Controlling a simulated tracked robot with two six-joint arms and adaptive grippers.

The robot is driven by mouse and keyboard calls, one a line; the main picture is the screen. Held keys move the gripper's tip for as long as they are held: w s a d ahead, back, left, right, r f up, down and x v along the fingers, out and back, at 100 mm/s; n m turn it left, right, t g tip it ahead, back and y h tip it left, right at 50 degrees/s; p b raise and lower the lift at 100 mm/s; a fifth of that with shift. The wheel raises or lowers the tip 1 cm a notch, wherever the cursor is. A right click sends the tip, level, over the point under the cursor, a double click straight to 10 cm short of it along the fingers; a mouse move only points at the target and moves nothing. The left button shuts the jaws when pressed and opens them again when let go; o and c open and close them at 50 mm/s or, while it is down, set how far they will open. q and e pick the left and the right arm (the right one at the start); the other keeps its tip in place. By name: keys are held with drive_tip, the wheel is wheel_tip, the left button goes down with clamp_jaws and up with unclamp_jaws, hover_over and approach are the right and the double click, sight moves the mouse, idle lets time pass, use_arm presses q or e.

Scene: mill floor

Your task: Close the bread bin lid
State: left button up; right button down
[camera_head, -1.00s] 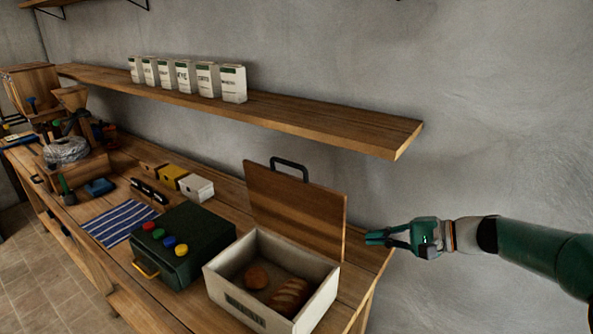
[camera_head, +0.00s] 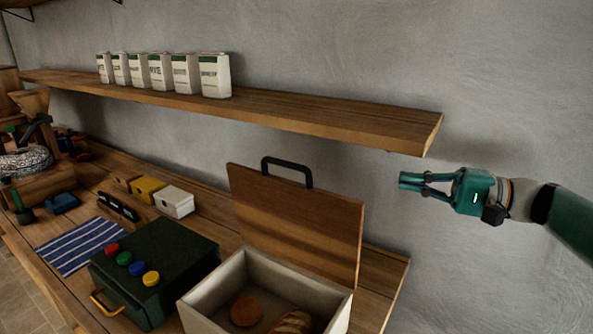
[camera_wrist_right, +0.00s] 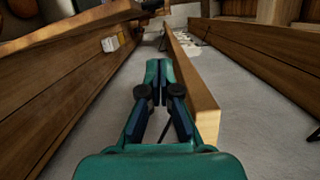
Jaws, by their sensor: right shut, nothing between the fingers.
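The bread bin (camera_head: 208,297) is a cream box at the lower middle of the head view, with a round roll (camera_head: 246,311) and a loaf (camera_head: 293,322) inside. Its wooden lid (camera_head: 295,222) stands open, upright at the back, with a black handle (camera_head: 288,163) on its top edge. My right gripper (camera_head: 402,181) is shut and empty, to the right of the lid, apart from it and at about the handle's height in the picture. It also shows in the right wrist view (camera_wrist_right: 158,64). My left gripper is not in view.
A wooden wall shelf (camera_head: 300,112) with several white packets runs above the bench. A dark green case (camera_head: 150,262) with coloured knobs stands left of the bin. Small boxes (camera_head: 175,202) and a striped cloth (camera_head: 80,245) lie farther left. Bare wall lies behind my right gripper.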

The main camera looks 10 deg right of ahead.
use_arm(q)
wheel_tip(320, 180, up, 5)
drive_tip(key=p, duration=0.5)
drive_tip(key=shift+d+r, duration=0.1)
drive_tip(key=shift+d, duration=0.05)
use_arm(e)
drive_tip(key=x, duration=2)
drive_tip(key=shift+a+r, duration=0.2)
drive_tip(key=shift+a, duration=0.05)
drive_tip(key=shift+s, duration=0.1)
